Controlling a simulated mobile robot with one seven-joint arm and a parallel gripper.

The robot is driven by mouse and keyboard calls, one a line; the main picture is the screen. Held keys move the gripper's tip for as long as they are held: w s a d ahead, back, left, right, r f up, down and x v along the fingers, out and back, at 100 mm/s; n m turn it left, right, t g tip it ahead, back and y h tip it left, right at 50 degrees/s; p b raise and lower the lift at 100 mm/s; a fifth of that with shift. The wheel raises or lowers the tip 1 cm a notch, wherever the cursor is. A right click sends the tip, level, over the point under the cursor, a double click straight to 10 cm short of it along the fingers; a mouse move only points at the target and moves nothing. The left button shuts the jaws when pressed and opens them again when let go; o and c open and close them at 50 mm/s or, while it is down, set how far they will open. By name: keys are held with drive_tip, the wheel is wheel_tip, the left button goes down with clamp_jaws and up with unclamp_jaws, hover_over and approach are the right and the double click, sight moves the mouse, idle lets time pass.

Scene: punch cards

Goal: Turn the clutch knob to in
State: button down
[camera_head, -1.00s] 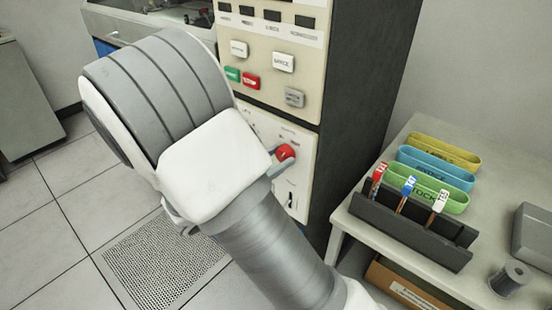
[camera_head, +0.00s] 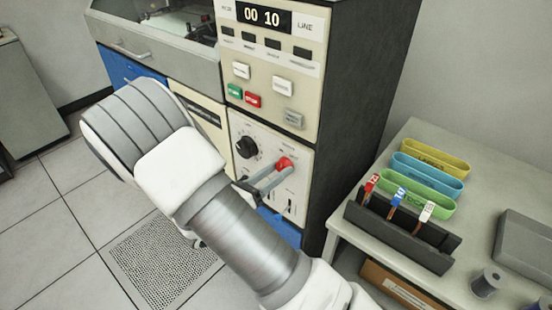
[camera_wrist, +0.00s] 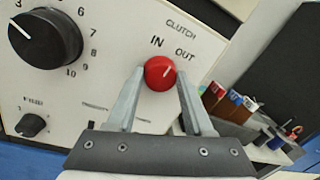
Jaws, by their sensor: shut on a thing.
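The red clutch knob (camera_head: 283,162) sits on the cream front panel (camera_head: 292,146) of the machine. In the wrist view the knob (camera_wrist: 160,73) lies below the printed words IN and OUT.
A large black dial (camera_wrist: 45,38) is left of the knob, with a small black knob (camera_wrist: 32,125) below it. Green (camera_head: 234,91) and red (camera_head: 252,100) buttons are above. A table (camera_head: 418,140) with coloured trays and a dark card rack (camera_head: 400,240) stands right.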

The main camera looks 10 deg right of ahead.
drive_tip(key=n+p, duration=0.3)
drive_tip(key=p, duration=0.1)
drive_tip(key=shift+r+n, duration=0.15)
drive_tip(key=shift+n, duration=0.25)
drive_tip(key=shift+f+n+t+p, duration=0.2)
drive_tip(key=shift+n+t+p, duration=0.2)
drive_tip(key=shift+n+p, duration=1.15)
drive_tip(key=shift+n, duration=0.35)
drive_tip(key=shift+c, duration=1.5)
unclamp_jaws()
drive_tip(key=b+v, duration=0.1)
drive_tip(key=v, duration=1.6)
drive_tip(key=shift+s, duration=0.2)
